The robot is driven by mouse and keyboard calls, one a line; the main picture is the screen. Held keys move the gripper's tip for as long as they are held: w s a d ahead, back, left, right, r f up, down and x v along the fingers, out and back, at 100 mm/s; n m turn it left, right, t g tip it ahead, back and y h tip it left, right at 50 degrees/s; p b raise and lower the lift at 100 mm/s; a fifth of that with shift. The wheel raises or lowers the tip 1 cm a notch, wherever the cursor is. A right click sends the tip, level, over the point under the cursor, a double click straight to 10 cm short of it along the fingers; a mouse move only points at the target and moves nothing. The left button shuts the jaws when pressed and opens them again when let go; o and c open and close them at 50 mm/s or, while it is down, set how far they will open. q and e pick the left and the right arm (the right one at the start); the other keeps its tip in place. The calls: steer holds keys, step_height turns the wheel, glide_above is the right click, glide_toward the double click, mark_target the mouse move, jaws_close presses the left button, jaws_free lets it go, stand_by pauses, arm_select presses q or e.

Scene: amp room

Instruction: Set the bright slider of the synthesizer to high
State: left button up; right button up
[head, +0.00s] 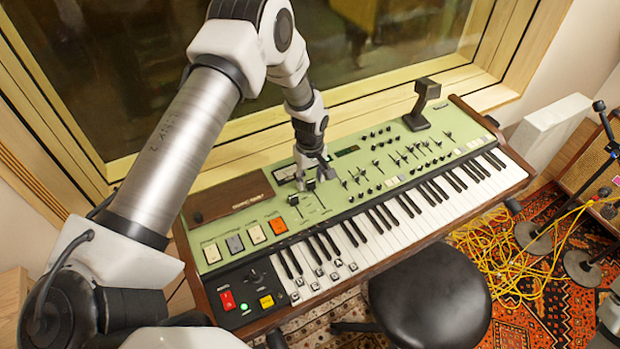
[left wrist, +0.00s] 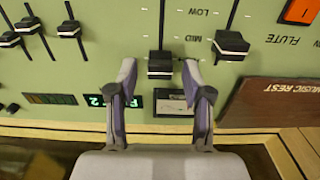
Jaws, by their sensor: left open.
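The green synthesizer (head: 330,200) stands below the window. My left gripper (head: 317,177) is over its slider panel, pointing down. In the left wrist view, which is turned round, its open fingers (left wrist: 160,72) straddle a black slider cap (left wrist: 160,66), one on each side, with small gaps. That cap sits past the MID mark, on the side away from LOW, near the end of its slot by the display. A second slider cap (left wrist: 231,46) stands to the right, about level with MID. I cannot read the slider names or a HIGH mark. My right gripper is not in view.
A group of slider caps (left wrist: 69,28) lies left of the gripper in the wrist view. The music rest (head: 228,197) and orange flute tab (head: 278,226) are close by. A black stool (head: 430,295) stands in front, and yellow cables (head: 510,255) lie on the rug.

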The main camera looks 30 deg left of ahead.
mark_target(309, 180)
arm_select(q)
step_height(309, 180, up, 12)
steer(key=shift+f, duration=0.25)
steer(key=shift+a, duration=0.1)
